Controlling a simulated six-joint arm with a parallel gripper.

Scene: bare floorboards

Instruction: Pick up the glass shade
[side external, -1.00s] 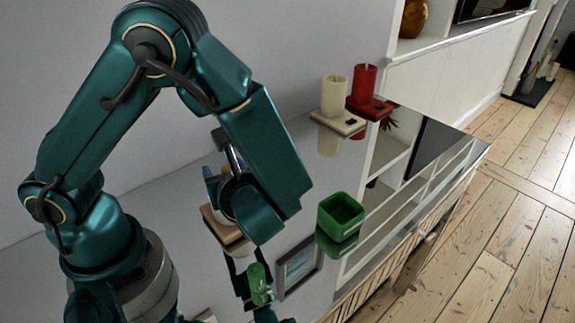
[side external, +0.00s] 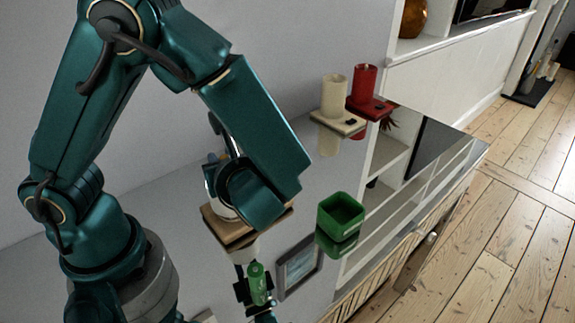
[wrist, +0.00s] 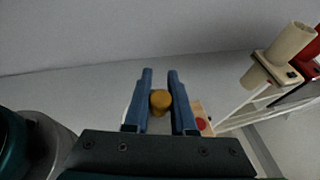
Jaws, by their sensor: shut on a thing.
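My gripper (wrist: 160,74) has its two blue fingers on either side of a round amber-brown knob in the wrist view. It is shut on this knob, which seems to top the glass shade (wrist: 160,102). The clear body of the shade is hard to make out; a pale curved edge shows beside the left finger. In the side view, a wooden base (side external: 262,229) lies below my gripper, with a whitish rim on it partly hidden by my wrist. I cannot tell whether the shade touches the base. The base also shows in the wrist view (wrist: 198,107).
A green square bowl (side external: 341,213) stands to the right on the glossy top. Behind it are a cream candle (side external: 333,95) and a red candle (side external: 364,84) on holders. A framed picture (side external: 299,262) shows nearer the front. A wall runs behind.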

